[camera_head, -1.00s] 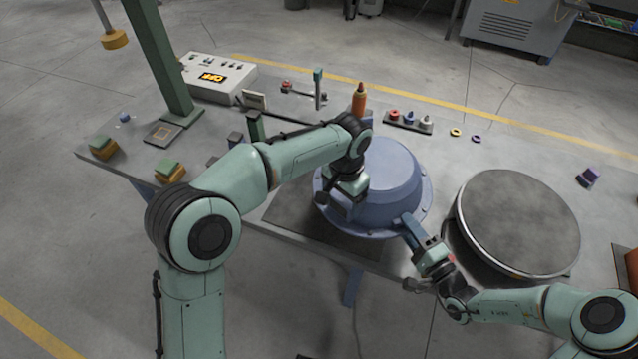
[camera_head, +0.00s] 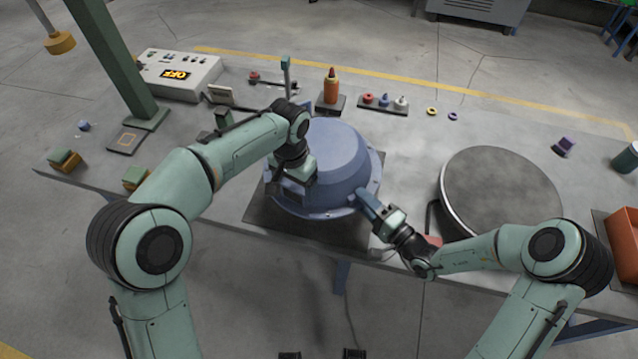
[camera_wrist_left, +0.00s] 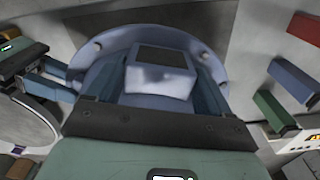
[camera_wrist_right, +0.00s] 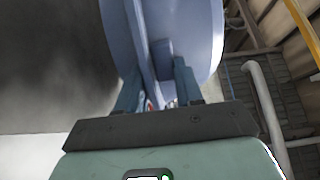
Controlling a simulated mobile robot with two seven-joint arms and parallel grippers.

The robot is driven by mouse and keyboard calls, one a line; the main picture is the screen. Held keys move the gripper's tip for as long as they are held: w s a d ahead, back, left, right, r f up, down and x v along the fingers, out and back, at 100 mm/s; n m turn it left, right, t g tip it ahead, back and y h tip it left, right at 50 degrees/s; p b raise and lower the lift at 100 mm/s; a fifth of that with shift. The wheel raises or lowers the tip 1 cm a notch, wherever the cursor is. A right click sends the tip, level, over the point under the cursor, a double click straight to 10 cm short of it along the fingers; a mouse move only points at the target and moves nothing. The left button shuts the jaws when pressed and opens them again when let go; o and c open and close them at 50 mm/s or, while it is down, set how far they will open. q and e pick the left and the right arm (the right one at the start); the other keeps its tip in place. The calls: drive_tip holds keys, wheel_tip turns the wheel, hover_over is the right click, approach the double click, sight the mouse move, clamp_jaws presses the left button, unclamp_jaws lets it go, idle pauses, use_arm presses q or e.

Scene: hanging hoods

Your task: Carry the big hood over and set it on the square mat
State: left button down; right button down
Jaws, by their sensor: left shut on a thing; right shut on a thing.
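The big hood (camera_head: 336,150) is a blue-grey dome with a wide flange. It is over the dark square mat (camera_head: 262,222), whose left and front parts show; I cannot tell whether the flange touches it. My left gripper (camera_head: 293,188) is shut on the hood's left side, with its fingers (camera_wrist_left: 160,90) around a block on the hood. My right gripper (camera_head: 368,203) is shut on the hood's right front rim, which also shows in the right wrist view (camera_wrist_right: 185,35). Much of the mat is hidden under the hood.
A round grey plate with a metal rim (camera_head: 500,195) lies to the right. An orange bottle (camera_head: 331,90) and a tray of small parts (camera_head: 384,104) stand behind the hood. A green post (camera_head: 115,65) and a control box (camera_head: 180,75) are at the back left.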

sight(297, 204)
use_arm(q)
drive_tip(key=shift+d, duration=0.15)
